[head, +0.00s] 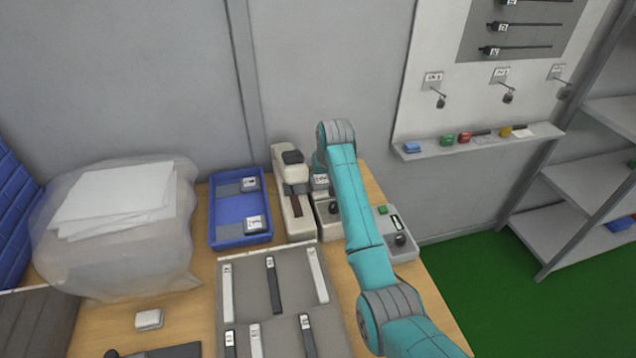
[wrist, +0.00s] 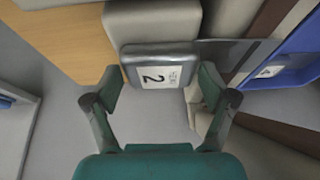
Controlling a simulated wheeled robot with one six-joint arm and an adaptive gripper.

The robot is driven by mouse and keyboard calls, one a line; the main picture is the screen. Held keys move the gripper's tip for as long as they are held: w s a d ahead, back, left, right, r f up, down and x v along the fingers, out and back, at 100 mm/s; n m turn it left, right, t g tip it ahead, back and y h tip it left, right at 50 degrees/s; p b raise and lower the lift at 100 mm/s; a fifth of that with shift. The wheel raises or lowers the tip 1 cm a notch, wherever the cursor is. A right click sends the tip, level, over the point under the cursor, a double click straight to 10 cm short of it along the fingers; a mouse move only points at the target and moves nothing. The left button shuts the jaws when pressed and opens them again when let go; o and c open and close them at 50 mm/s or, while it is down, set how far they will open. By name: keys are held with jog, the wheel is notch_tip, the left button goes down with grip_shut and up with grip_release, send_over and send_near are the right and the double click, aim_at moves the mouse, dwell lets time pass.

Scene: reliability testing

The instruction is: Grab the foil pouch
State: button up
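A grey foil pouch (wrist: 130,72) with a white label reading "2" lies on a beige machine in the wrist view. A darker, shiny part extends to its right. In the head view a small white label (head: 320,180) shows beside my arm, on the machine, probably the same pouch. My gripper (wrist: 158,88) is open, its two fingers spread to either side of the pouch's labelled end. Nothing is clearly held; whether the fingers touch it I cannot tell. In the head view the gripper is hidden behind my arm. Two similar labelled grey pouches lie in a blue tray (head: 213,215).
A beige machine (head: 296,222) stands between the tray and my arm. A grey box with a green button (head: 383,209) is to the right. A grey mat (head: 240,290) with several strips lies in front. A clear bag of white sheets (head: 110,200) sits left. A wall is behind.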

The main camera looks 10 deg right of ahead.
jog(key=c, duration=0.6)
jog(key=shift+r, duration=0.1)
